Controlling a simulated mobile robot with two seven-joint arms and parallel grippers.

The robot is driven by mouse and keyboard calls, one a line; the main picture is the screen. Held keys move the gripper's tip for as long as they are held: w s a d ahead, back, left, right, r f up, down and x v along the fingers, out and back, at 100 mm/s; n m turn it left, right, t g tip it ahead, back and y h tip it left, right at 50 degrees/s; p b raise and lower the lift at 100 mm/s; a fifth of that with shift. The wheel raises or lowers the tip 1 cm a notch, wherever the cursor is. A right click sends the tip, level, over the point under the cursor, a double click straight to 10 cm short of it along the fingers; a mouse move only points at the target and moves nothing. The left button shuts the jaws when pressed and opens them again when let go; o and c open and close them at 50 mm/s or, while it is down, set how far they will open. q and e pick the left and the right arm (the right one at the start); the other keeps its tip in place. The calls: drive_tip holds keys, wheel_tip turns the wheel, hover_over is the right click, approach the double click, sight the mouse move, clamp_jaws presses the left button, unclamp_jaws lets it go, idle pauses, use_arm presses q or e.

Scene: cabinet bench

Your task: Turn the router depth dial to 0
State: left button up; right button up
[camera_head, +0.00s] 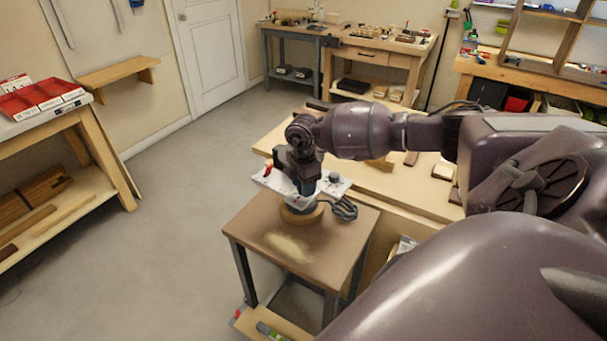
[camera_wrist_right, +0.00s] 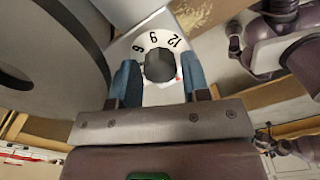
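The router (camera_head: 333,186) stands on a small brown-topped table (camera_head: 262,235), with a cable at its right side. In the right wrist view, the depth dial is a dark faceted knob (camera_wrist_right: 159,65) on a white scale plate (camera_wrist_right: 150,40). The numbers 12, 9 and 6 are readable; part of the scale is hidden by the fingers, and a little red shows right of the knob. My right gripper (camera_wrist_right: 159,80) has blue fingertips on both sides of the knob, with narrow gaps apparent. In the head view the right gripper (camera_head: 303,186) is over the router. My left gripper is out of view.
A long wooden bench (camera_head: 425,190) with wood pieces lies behind and right of the small table. A shelf bench (camera_head: 85,118) with red bins (camera_head: 40,97) stands at left. More workbenches line the back wall. The grey floor between is clear.

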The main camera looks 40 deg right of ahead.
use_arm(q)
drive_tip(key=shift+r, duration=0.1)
use_arm(e)
drive_tip(key=shift+r, duration=0.1)
drive_tip(key=shift+r+p, duration=0.25)
drive_tip(key=shift+p, duration=0.05)
wheel_tip(320, 180, up, 5)
drive_tip(key=p, duration=0.3)
drive_tip(key=shift+f, duration=0.2)
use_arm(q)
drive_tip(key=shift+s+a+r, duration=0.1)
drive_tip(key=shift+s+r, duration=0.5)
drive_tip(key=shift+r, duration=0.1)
use_arm(e)
wheel_tip(320, 180, up, 6)
drive_tip(key=shift+f, duration=0.25)
